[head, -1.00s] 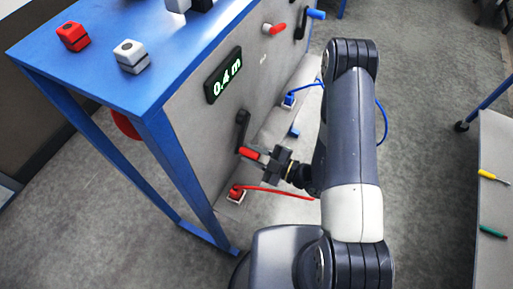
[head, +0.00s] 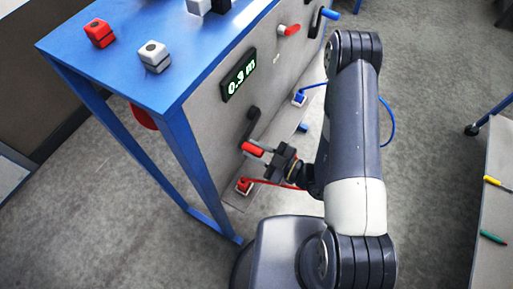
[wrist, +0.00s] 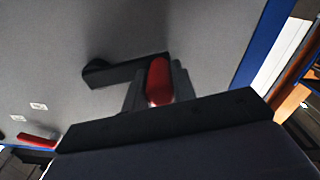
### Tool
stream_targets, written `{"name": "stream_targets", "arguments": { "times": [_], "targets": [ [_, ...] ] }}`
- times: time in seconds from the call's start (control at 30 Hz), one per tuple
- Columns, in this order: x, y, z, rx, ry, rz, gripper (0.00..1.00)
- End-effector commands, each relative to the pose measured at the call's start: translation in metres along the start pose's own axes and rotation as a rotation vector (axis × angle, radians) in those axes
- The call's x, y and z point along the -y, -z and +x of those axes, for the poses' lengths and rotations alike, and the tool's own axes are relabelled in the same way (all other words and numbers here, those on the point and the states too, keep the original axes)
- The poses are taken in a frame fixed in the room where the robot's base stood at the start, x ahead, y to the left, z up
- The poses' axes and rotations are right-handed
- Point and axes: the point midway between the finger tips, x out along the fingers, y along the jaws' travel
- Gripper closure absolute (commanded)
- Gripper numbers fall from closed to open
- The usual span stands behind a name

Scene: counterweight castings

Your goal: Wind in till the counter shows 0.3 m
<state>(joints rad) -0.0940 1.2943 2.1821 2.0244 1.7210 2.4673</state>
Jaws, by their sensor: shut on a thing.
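My gripper (head: 262,150) is shut on the red handle, at the lower end of the crank. In the wrist view the red handle (wrist: 158,80) sits between my fingers, and the black crank arm (wrist: 112,73) runs left from it. A red line (head: 272,183) runs from a red block (head: 244,185) at the foot of the panel, passing behind my arm.
Red (head: 99,33) and white (head: 155,56) castings stand on the blue bench top (head: 120,75). Further along the panel are a red lever (head: 289,30) and a blue-handled crank (head: 329,14). A blue block (head: 299,98) with a blue line is beyond. A side table (head: 490,210) stands right.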

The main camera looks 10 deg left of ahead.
Motion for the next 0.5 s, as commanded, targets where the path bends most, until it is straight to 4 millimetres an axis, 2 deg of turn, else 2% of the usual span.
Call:
{"name": "stream_targets", "arguments": {
  "times": [0.4, 0.43, 0.5],
  "targets": [
    [0.0025, 0.0007, -0.0001, 0.000, 0.007, 0.012, 1.00],
    [0.0025, 0.0007, -0.0001, 0.000, 0.007, 0.012, 0.74],
    [0.0023, 0.0007, -0.0001, 0.000, 0.007, 0.012, 0.68]
  ]
}}
